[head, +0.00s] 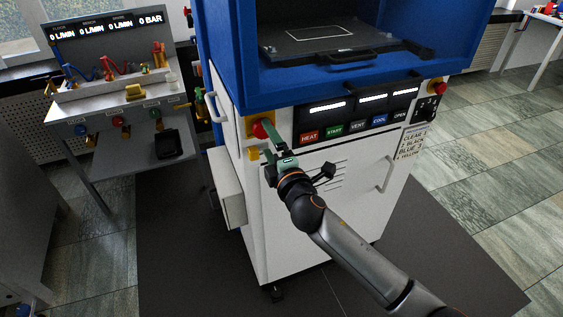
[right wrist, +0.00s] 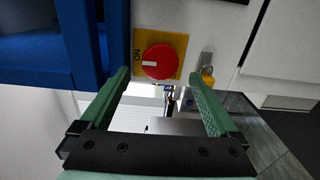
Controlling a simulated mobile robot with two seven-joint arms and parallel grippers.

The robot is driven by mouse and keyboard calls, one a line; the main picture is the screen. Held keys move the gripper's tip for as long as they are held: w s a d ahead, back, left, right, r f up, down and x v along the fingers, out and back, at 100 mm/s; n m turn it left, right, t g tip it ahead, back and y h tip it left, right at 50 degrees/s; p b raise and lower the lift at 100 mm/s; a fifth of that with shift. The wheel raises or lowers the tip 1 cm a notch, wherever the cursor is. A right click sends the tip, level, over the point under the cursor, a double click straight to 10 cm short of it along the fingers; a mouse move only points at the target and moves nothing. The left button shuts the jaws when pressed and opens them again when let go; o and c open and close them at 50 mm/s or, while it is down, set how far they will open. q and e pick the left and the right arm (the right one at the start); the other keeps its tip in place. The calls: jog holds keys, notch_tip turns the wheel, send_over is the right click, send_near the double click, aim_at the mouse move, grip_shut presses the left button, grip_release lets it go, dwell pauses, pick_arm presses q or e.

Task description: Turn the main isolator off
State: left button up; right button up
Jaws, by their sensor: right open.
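The main isolator is a red round knob with a white bar on a yellow plate, on the white press front below the blue housing. The isolator knob (head: 260,129) is partly hidden by my gripper in the head view. In the right wrist view, the knob (right wrist: 160,61) is fully visible, with "ON" lettered on the plate (right wrist: 139,53). My right gripper (head: 266,143) is open, its green fingers pointing at the panel. In the right wrist view, the right gripper (right wrist: 160,74) has its fingers on either side of the knob's line, apparently short of it. My left gripper is out of view.
A yellow padlock (right wrist: 207,75) hangs beside the knob. Press buttons (head: 335,129) and displays (head: 358,103) lie to the right; a red emergency button (head: 437,86) is at the far corner. A white side box (head: 228,188) and a gas bench (head: 115,100) stand left.

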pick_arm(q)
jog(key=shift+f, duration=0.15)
pick_arm(e)
jog(key=v, duration=0.9)
jog(key=shift+s, duration=0.1)
jog(key=s+d+f+m+g+h, duration=0.15)
jog(key=s+f+m, duration=0.25)
jog(key=f, duration=0.4)
jog(key=s+d+f+m+g, duration=0.3)
jog(key=f+m, duration=0.2)
jog(key=f, duration=0.3)
jog(key=s+d+f+m+g+h, duration=0.1)
jog(key=s+d+f+m, duration=0.3)
jog(key=s+f, duration=0.3)
jog(key=s+d+f+m+g, duration=0.2)
jog(key=s+d+f+m, duration=0.3)
jog(key=s, duration=0.5)
jog(key=shift+f+m+h, duration=0.35)
jog(key=shift+f+m, duration=0.5)
jog(key=shift+m, duration=0.05)
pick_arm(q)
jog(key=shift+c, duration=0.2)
pick_arm(e)
jog(key=shift+s+a+g, duration=0.1)
jog(key=shift+g, duration=0.15)
